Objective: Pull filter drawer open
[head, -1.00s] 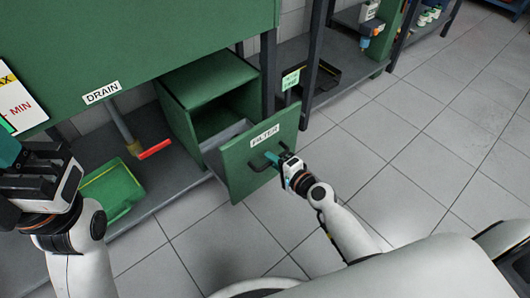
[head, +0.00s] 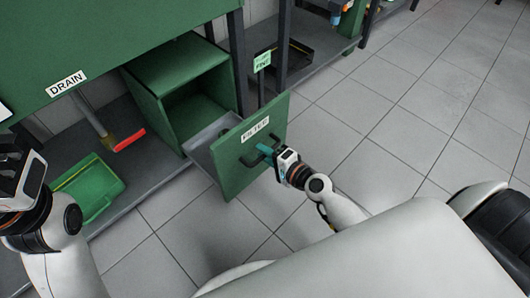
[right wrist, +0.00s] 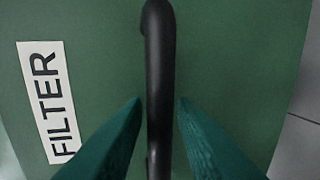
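The green filter drawer (head: 232,180) stands pulled partway out of its green cabinet (head: 180,67), with its grey inner side showing behind the front. Its front has a white FILTER label (head: 255,129), which also shows in the right wrist view (right wrist: 47,102). My right gripper (head: 265,152) is at the black bar handle (right wrist: 159,60) on the drawer front. Its teal fingers lie one on each side of the bar, close against it. My left gripper (head: 14,165) is at the left edge, away from the drawer, its fingertips out of the frame.
A green tray (head: 88,188) lies on the grey lower shelf, left of the cabinet. A red-handled DRAIN valve (head: 129,139) hangs above the shelf. A black tray (head: 285,62) is on the shelf behind. The tiled floor right of the drawer is clear.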

